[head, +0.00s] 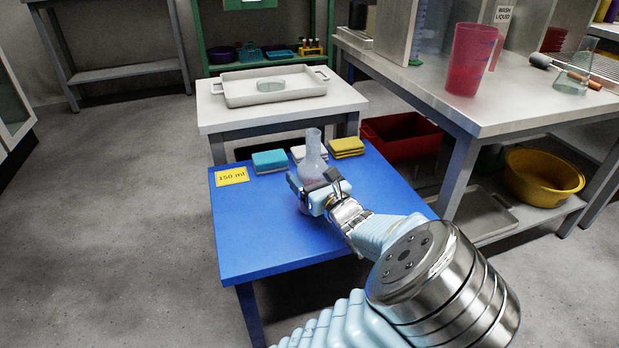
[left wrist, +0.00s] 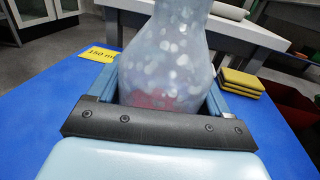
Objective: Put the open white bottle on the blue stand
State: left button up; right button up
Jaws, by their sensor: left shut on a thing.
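The open white bottle (head: 314,158) is a translucent, whitish flask with a narrow neck and a pinkish patch low inside. It stands upright over the blue stand (head: 245,225), a low blue table. My left gripper (head: 313,192) is shut around its lower body. In the left wrist view the bottle (left wrist: 165,55) fills the space between the jaws, with the blue surface (left wrist: 40,130) around it. The gripper hides the bottle's base, so I cannot tell whether it touches the stand. My right gripper is not in view.
A yellow "150 ml" card (head: 232,176) and several sponges (head: 270,160) lie on the stand's far side. A white table (head: 215,115) with a tray (head: 240,94) is behind. A bench with a red jug (head: 468,65) is at right. The stand's front left is clear.

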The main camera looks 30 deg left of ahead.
pick_arm(q)
jog(key=shift+f, duration=0.15)
jog(key=o, duration=1.2)
jog(key=shift+d+r, duration=0.15)
jog(key=shift+r, duration=0.1)
jog(key=p+v, duration=0.2)
jog(key=v, duration=0.9)
jog(key=shift+s+d+p, duration=0.25)
jog(key=shift+d+p, duration=0.05)
jog(key=shift+d, duration=0.1)
